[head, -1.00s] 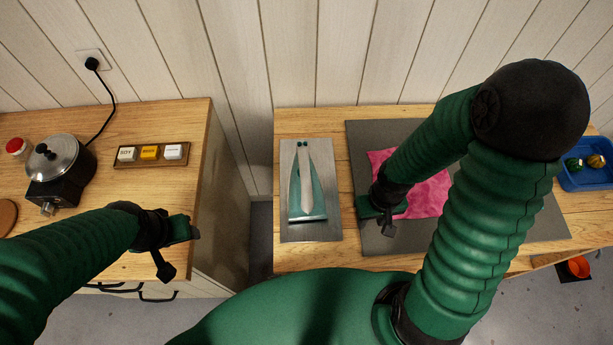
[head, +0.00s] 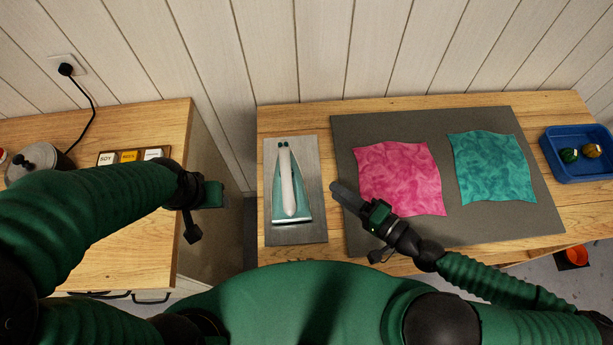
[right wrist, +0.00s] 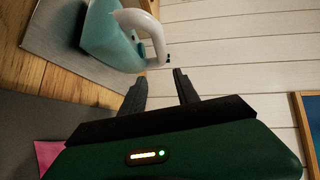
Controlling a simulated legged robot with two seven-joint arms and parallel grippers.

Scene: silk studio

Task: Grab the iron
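The iron (head: 298,205) is teal with a white handle and stands on a grey metal plate (head: 312,232) on the right-hand table. It also shows at the upper left of the right wrist view (right wrist: 108,42), where its white handle arches toward my fingers. My right gripper (head: 347,197) is to the right of the iron, apart from it. In the right wrist view its two fingers (right wrist: 160,88) are spread with nothing between them. My left gripper (head: 212,194) is over the right edge of the left cabinet, and its fingers do not show clearly.
A grey mat (head: 350,135) holds a pink cloth (head: 400,178) and a teal cloth (head: 492,168). A blue tray (head: 580,178) with small round items is at the far right. The left cabinet holds a pot (head: 38,160) and a button panel (head: 130,157). A gap separates cabinet and table.

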